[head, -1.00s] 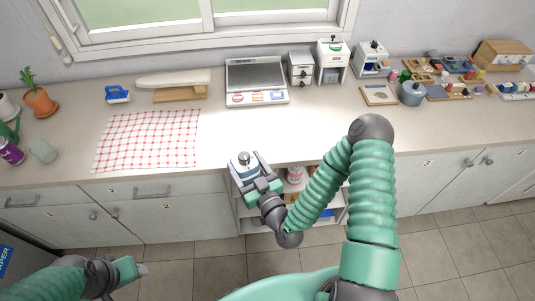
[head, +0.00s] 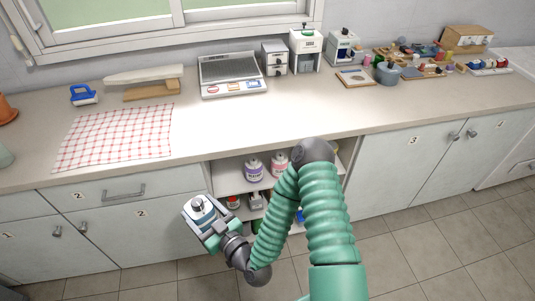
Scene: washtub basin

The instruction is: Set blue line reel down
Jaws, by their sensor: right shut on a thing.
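My right gripper (head: 204,222) is shut on a small blue and silver thing with a round knob on top, which looks like the blue line reel (head: 200,208). It is held in the air in front of the lower cabinets, below the level of the worktop, and is a little tilted. The fingers hide part of its sides. My left gripper is out of view.
The open shelf (head: 228,177) beside the right gripper holds several cans and jars, including a purple-labelled can (head: 254,170). The worktop (head: 225,123) has a broad bare strip in front.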

